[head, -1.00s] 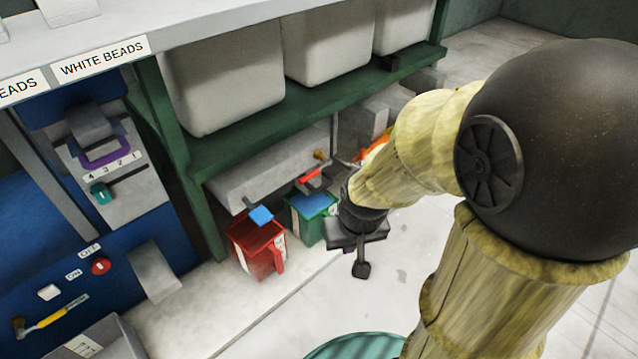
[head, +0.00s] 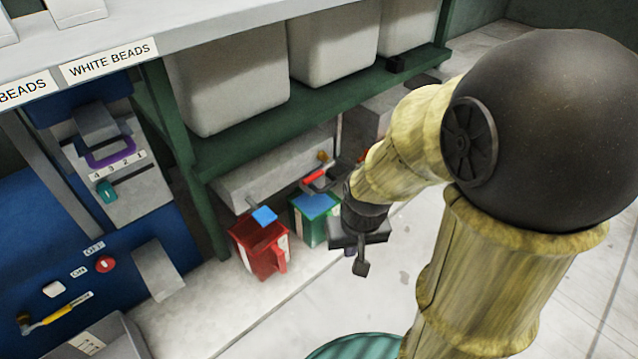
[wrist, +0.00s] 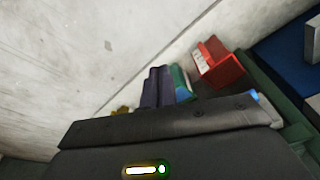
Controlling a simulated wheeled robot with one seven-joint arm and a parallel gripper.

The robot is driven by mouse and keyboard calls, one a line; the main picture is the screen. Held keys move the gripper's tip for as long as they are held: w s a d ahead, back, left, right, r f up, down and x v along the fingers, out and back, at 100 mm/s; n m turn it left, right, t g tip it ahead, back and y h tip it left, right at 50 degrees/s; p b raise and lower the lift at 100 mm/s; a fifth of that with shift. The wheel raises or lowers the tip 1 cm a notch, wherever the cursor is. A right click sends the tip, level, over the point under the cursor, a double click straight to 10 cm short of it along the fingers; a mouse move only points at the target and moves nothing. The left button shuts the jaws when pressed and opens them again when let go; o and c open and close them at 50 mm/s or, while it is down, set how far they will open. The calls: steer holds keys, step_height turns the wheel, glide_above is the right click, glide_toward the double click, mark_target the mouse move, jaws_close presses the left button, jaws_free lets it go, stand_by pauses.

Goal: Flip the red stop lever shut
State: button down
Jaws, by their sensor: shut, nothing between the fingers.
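A small red lever (head: 317,175) shows in the head view on a dark fitting above the green bin (head: 307,222), below the green shelf. It lies tilted; I cannot tell whether it is in its open or shut position. My gripper (head: 361,268) is shut and empty. It points downward, right of the green bin and lower than the lever, apart from it. In the wrist view my gripper's dark body fills the bottom, and the lever cannot be made out there.
A red bin (head: 262,255) stands left of the green one; it also shows in the wrist view (wrist: 218,65). A purple bin (wrist: 157,87) is beside the green bin. A green shelf (head: 300,112) with white tubs overhangs them. A red knob (head: 105,265) sits on the blue panel. Pale floor lies open at right.

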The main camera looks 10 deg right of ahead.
steer(key=w+a+f+m+g+y+p, duration=0.55)
steer(key=a+f+m+y, duration=0.4)
steer(key=y, duration=0.45)
steer(key=w+d+f+m+t+h+p, duration=0.1)
steer(key=w+d+f+m+t, duration=0.2)
steer(key=w+d+m+t, duration=0.3)
steer(key=w+d+f+m+t+h+p, duration=0.1)
steer(key=w+d+f+m+t, duration=0.3)
steer(key=m+t, duration=1)
steer(key=w+d+t+p, duration=0.1)
steer(key=w+d+t, duration=0.1)
steer(key=t, duration=0.1)
steer(key=shift+w+f+h, duration=0.2)
steer(key=shift+h, duration=0.2)
steer(key=shift+t, duration=0.25)
